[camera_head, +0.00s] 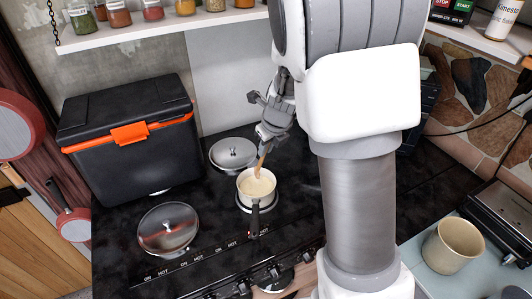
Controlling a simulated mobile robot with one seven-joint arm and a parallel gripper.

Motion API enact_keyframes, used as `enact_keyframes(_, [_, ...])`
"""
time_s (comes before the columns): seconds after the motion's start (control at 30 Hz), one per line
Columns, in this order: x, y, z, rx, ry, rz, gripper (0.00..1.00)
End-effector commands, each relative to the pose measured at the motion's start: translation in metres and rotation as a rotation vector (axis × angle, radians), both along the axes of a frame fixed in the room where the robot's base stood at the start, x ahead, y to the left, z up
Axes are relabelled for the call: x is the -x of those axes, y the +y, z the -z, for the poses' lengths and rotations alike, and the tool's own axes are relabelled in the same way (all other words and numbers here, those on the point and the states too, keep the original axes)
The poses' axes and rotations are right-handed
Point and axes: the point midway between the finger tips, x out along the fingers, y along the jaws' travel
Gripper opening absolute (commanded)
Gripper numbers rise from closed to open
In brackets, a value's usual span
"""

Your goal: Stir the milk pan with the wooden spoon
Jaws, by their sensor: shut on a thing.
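The milk pan (254,195) stands on the black stove top in the middle of the view. It is a small pale pan with a dark handle pointing toward the front, and it holds a cream-coloured content. The wooden spoon (260,167) stands tilted with its lower end in the pan. My gripper (266,142) is above the far side of the pan, shut on the spoon's upper part. The spoon's tip is hidden in the content, and my fingers partly cover its upper end.
A silver lid (233,153) lies just behind the pan, and another round lid (168,228) lies to its left. A black box with an orange latch (122,133) stands at back left. A shelf of spice jars (160,32) hangs above. A beige mug (452,245) stands at right.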

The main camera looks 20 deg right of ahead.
Motion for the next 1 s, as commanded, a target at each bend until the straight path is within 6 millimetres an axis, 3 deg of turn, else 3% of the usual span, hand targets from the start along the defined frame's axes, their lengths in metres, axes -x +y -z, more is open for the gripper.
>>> enact_keyframes(0.57, [0.000, 0.000, -0.003, 0.000, -0.001, 0.000, 0.00])
enact_keyframes(1.0, [0.000, 0.001, -0.048, 0.000, -0.002, -0.001, 0.00])
